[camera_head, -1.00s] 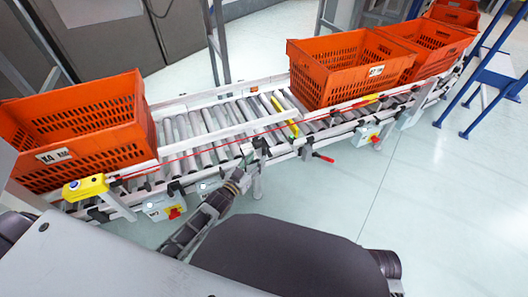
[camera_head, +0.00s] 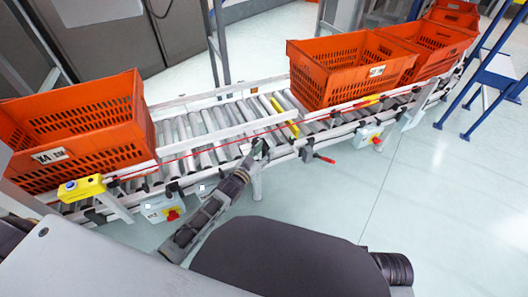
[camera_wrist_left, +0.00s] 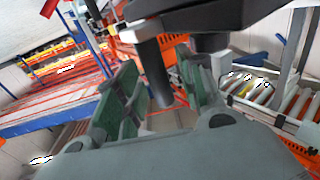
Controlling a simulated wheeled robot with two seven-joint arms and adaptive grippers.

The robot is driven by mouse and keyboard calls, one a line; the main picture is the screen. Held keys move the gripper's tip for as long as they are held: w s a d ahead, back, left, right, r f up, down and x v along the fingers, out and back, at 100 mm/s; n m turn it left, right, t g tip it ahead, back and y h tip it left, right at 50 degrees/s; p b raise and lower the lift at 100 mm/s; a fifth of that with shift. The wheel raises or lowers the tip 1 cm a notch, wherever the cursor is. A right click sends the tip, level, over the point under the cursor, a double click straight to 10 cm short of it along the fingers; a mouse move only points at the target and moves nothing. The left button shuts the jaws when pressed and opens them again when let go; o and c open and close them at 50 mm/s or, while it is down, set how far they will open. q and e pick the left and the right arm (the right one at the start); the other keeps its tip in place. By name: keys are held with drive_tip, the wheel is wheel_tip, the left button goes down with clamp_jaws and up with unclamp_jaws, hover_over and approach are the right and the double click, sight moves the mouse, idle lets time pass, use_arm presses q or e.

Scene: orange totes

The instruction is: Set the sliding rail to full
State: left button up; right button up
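The white sliding rail (camera_head: 222,134) lies along the roller conveyor (camera_head: 195,160), in the open stretch between the orange totes. My left gripper (camera_head: 258,152) is at the conveyor's near side, by a dark fitting below the rail's right part. In the left wrist view, its green-padded fingers (camera_wrist_left: 165,95) stand apart. A dark upright peg (camera_wrist_left: 152,75) shows between them, with gaps on both sides. I cannot tell whether the gripper touches it. The exact contact is hidden in the head view. My right gripper is not in view.
An orange tote (camera_head: 80,125) sits on the conveyor at left, and another (camera_head: 345,70) right of the open rollers. A yellow box (camera_head: 82,187), a control box (camera_head: 160,210) and a red-tipped lever (camera_head: 323,158) line the near edge.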

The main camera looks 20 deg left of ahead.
use_arm(q)
clamp_jaws()
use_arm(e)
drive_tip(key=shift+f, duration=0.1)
use_arm(q)
drive_tip(key=shift+s+d, duration=0.1)
idle(0.3)
drive_tip(key=shift+s+d+p, duration=0.15)
drive_tip(key=shift+p, duration=0.15)
drive_tip(key=shift+s+d, duration=0.15)
drive_tip(key=shift+s, duration=0.05)
drive_tip(key=s+d+p, duration=0.1)
drive_tip(key=s, duration=0.1)
drive_tip(key=s+d+p, duration=0.1)
drive_tip(key=d+p, duration=0.1)
drive_tip(key=shift+s+d+f+p, duration=0.1)
drive_tip(key=shift+s+p, duration=0.2)
drive_tip(key=shift+s, duration=0.05)
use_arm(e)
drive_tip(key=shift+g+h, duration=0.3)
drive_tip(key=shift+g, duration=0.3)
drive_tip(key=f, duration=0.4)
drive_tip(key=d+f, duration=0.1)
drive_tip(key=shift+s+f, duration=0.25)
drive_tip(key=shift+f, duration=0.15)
